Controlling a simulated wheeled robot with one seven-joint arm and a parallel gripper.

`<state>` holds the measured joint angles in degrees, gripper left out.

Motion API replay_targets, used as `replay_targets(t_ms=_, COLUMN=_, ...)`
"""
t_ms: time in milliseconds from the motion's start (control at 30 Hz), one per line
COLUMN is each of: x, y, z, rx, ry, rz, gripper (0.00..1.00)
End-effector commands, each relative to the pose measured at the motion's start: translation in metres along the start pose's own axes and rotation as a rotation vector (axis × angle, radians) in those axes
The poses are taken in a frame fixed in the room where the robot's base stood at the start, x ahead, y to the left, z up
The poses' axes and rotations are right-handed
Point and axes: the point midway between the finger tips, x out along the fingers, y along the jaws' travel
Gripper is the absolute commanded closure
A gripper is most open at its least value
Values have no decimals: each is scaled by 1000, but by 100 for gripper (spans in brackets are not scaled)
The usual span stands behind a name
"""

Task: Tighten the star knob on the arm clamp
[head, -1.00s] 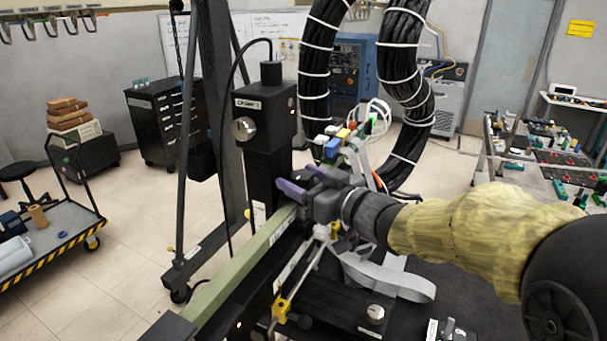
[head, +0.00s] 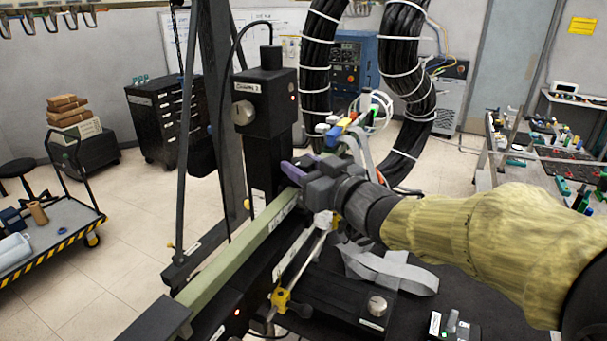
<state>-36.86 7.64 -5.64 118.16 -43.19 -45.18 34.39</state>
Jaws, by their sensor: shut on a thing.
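My gripper (head: 297,167), with purple fingertips, reaches in from the right. It is shut at the far end of the pale green arm bar (head: 243,238), beside the black upright column (head: 268,150). The star knob and most of the arm clamp are hidden behind the fingers and gripper body, so I cannot make out the knob's shape or angle. The bar slopes from the column down to the front left, where it ends in a black block (head: 155,318).
A rod with a yellow clamp (head: 281,298) hangs below my gripper. Colored connectors (head: 345,123) and grey ribbon cable (head: 395,270) lie close behind and under my wrist. Open floor and a trolley (head: 45,240) are at left.

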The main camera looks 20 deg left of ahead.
Motion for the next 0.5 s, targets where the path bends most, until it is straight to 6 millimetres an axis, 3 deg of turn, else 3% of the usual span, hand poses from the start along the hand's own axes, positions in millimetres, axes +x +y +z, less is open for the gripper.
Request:
replay_targets(t_ms=267, x=0, y=0, z=-1, rx=2, ry=0, rz=4, gripper=85)
replay_targets(t_ms=300, x=0, y=0, z=-1, rx=2, ry=0, rz=4, gripper=58)
replay_targets(t_ms=400, x=0, y=0, z=-1, rx=2, ry=-1, rz=4, gripper=40)
replay_targets(t_ms=500, x=0, y=0, z=0, rx=1, ry=-1, rz=4, gripper=40)
